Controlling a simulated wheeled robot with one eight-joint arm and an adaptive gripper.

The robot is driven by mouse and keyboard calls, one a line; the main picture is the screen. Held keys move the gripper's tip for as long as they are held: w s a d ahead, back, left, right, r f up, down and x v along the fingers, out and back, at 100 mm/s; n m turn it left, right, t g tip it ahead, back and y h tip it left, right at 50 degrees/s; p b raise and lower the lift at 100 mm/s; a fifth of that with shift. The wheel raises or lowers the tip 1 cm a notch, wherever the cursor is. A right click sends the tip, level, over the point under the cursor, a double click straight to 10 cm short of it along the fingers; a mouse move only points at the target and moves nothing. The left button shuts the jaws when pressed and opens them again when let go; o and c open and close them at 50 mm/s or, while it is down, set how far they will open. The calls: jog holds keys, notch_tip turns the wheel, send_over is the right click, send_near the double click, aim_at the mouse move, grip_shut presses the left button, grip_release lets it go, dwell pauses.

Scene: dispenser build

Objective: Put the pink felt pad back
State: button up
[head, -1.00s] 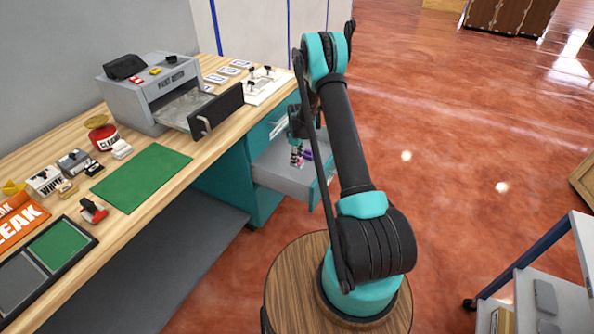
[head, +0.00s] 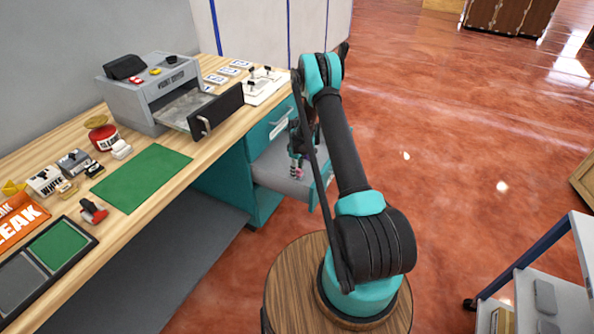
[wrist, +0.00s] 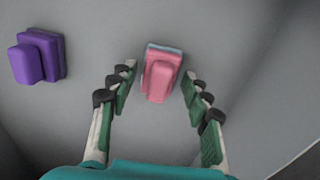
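The pink felt pad (wrist: 160,78) is a pink block with a pale grey-blue edge, in the open grey drawer of the teal cabinet. In the wrist view it sits between the fingertips of my gripper (wrist: 160,82), with a narrow gap on each side. My gripper is open, its green-padded fingers either side of the pad. In the head view my gripper (head: 296,168) reaches down into the drawer (head: 270,172), partly hidden by my arm. A bit of pink shows at its fingertips. The pad's intended place cannot be told from these views.
A purple pad (wrist: 38,56) lies left of the pink one in the wrist view. The drawer's front (head: 323,190) and walls surround my gripper. Above, the workbench holds a grey machine (head: 150,92) with its tray out, a green mat (head: 140,178) and several small items.

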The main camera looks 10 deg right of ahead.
jog(key=shift+r, duration=0.15)
notch_tip(320, 180, up, 12)
jog(key=s+d+r+m+t, duration=0.2)
jog(key=s+r+m, duration=0.3)
jog(key=s+r, duration=1.25)
jog(key=s+d+r+m+t, duration=0.1)
jog(key=s+r+m, duration=0.1)
jog(key=s, duration=1)
jog(key=s+d+r+m+t, duration=0.1)
jog(key=s+r+m, duration=0.1)
jog(key=s, duration=1)
jog(key=shift+m, duration=0.9)
